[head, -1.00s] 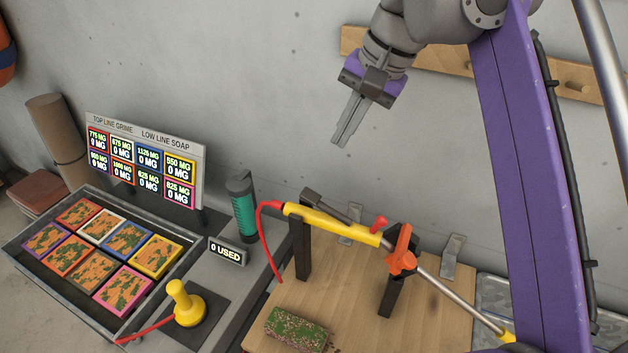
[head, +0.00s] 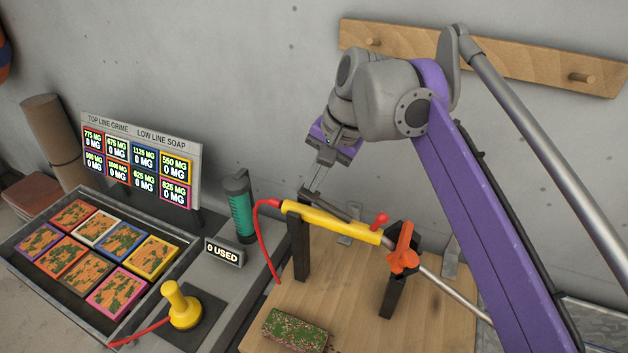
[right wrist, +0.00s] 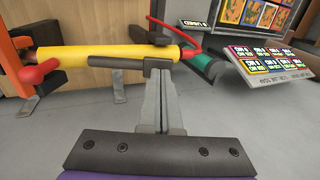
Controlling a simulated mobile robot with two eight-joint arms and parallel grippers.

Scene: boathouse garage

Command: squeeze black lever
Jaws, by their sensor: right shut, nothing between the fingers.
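The black lever (head: 336,210) lies along the top of a yellow wand handle (head: 330,224), which rests level on dark posts. In the right wrist view the lever (right wrist: 112,62) runs along the near side of the yellow tube (right wrist: 100,54). My right gripper (head: 308,190) is shut and empty, pointing down at the lever's left end. In the right wrist view its fingertips (right wrist: 158,70) overlap the lever's end; I cannot tell whether they touch it. My left gripper is not in view.
A red hose (head: 262,235) leaves the wand's left end. An orange clamp (head: 403,250) holds its right part. A teal cylinder (head: 241,215) and a yellow plunger (head: 183,305) stand at left. A mossy block (head: 295,331) lies on the wooden board (head: 440,310).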

